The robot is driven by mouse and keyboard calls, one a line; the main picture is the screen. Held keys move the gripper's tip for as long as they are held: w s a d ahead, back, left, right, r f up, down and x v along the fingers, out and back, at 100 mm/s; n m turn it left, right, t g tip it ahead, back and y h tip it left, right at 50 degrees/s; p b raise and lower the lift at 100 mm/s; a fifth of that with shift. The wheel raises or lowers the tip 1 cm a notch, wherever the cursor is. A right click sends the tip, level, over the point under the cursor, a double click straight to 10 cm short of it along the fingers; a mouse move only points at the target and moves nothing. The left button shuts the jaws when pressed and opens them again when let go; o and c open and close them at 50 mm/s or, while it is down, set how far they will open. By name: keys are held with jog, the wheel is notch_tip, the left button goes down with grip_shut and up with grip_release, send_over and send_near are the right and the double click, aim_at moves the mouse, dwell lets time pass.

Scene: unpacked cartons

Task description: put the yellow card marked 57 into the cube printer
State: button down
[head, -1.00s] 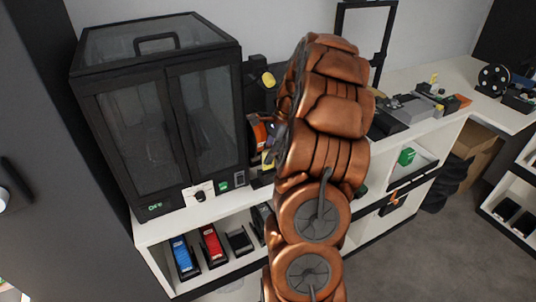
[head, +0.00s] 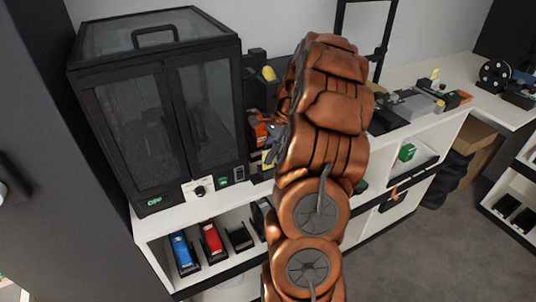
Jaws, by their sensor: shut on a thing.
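My gripper (head: 273,142) is mostly hidden behind my copper-coloured arm, at the right side of the black cabinet. It is shut on a small yellow piece, the yellow card (head: 268,157), of which only a sliver shows. The number on it cannot be read. A boxy black machine with glass doors (head: 160,110) and a green "OFF" display stands at the left on the counter; I cannot tell whether this is the cube printer. A dark device with an orange part (head: 261,128) stands right beside it, close to my gripper and partly covered by my arm.
The shelf below holds a blue cartridge (head: 182,250), a red cartridge (head: 212,240) and a black holder (head: 239,238). A green cube (head: 407,152) sits in a right-hand compartment. Grey equipment (head: 411,107) crowds the counter at right. The grey floor (head: 420,250) is clear.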

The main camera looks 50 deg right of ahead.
jog(key=shift+f, duration=0.65)
jog(key=c, duration=1.2)
grip_release()
jog(key=shift+o, duration=0.2)
jog(key=v, duration=1.2)
